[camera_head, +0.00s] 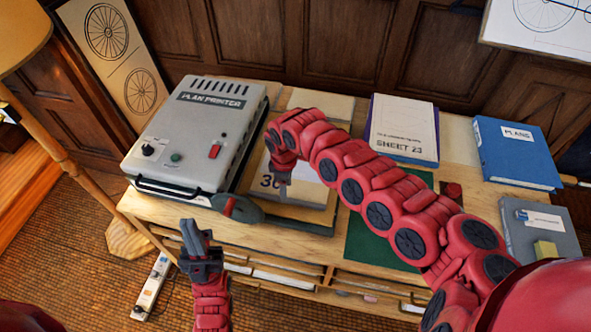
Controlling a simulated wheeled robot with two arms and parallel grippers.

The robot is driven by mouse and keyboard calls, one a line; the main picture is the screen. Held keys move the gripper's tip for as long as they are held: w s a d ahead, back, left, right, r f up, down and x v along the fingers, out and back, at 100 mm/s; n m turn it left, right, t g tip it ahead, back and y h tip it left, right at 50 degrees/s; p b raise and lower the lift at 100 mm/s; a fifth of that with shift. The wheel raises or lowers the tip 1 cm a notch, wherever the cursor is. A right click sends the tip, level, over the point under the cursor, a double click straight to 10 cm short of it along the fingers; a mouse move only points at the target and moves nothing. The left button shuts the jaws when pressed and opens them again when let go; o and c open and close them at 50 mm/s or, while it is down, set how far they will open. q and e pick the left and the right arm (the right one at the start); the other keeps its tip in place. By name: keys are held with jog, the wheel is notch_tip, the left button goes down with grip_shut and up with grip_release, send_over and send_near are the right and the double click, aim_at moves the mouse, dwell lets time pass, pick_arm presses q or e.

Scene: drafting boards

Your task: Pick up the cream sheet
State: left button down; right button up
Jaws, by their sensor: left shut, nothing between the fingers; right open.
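A plain cream sheet (335,107) lies flat at the back of the wooden table, partly hidden by my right arm. Another pale cream piece (457,140) shows between a document and a blue binder. A paler sheet (312,193) with large dark digits lies on a dark-edged tray or board, partly under my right arm; I cannot tell which one the task means. My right gripper (278,180) is open, pointing down over the left part of the digit sheet; contact is unclear. My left gripper (190,232) is shut and empty in front of the table's left front edge.
A grey plan printer (196,132) fills the table's left end. A green mat (372,243) lies under my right arm. A power strip (152,285) is on the floor.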

jog(key=shift+f+p, duration=0.2)
jog(key=shift+p, duration=0.1)
jog(key=f, duration=0.1)
jog(key=f+p, duration=0.1)
jog(key=f, duration=0.1)
jog(key=shift+s+a+f, duration=0.1)
jog(key=shift+a+f, duration=0.1)
jog(key=shift+f, duration=0.05)
jog(key=shift+d+f, duration=0.15)
jog(key=shift+f, duration=0.45)
grip_shut()
